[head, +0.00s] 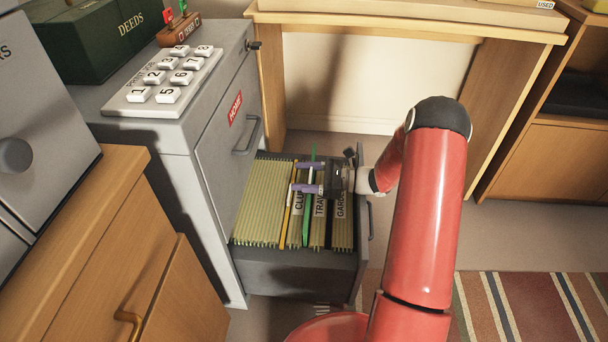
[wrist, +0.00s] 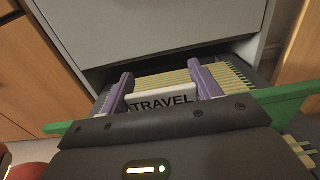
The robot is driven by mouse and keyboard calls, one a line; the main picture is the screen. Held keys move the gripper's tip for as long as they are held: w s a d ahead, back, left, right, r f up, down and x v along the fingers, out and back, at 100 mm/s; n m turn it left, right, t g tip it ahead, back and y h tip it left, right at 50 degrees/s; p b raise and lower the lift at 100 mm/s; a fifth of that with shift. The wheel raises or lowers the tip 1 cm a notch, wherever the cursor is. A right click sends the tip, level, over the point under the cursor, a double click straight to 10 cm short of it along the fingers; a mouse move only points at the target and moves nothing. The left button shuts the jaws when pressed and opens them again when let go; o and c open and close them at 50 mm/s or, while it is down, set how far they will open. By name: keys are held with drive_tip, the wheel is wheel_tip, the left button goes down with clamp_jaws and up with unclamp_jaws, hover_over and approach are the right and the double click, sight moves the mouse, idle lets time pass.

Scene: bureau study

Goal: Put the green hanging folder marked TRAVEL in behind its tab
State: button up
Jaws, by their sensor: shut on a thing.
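My gripper (head: 298,177), with purple fingers, is over the open drawer (head: 290,258) and shut on the green hanging folder (head: 306,232). In the wrist view the fingers stand at either side of a white label reading TRAVEL (wrist: 162,101), and the green folder (wrist: 285,103) spans crosswise beneath my gripper. In the head view the green folder shows between the CLUB tab (head: 298,200) and the tab reading TRAV (head: 319,205), whose end is covered. I cannot tell how deep the folder sits. The GARDEN tab (head: 340,206) is nearer the drawer front.
Pale hanging folders (head: 262,205) fill the drawer's left part, with a yellow one (head: 286,218) beside them. The grey cabinet (head: 205,155) stands left, with a numbered key panel (head: 165,80) on top. A wooden desk (head: 400,25) is behind. A striped rug (head: 530,305) lies right.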

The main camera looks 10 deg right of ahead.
drive_tip(key=o, duration=1.4)
drive_tip(key=shift+o, duration=0.2)
drive_tip(key=shift+r, duration=0.1)
wheel_tip(320, 180, up, 20)
drive_tip(key=p, duration=0.3)
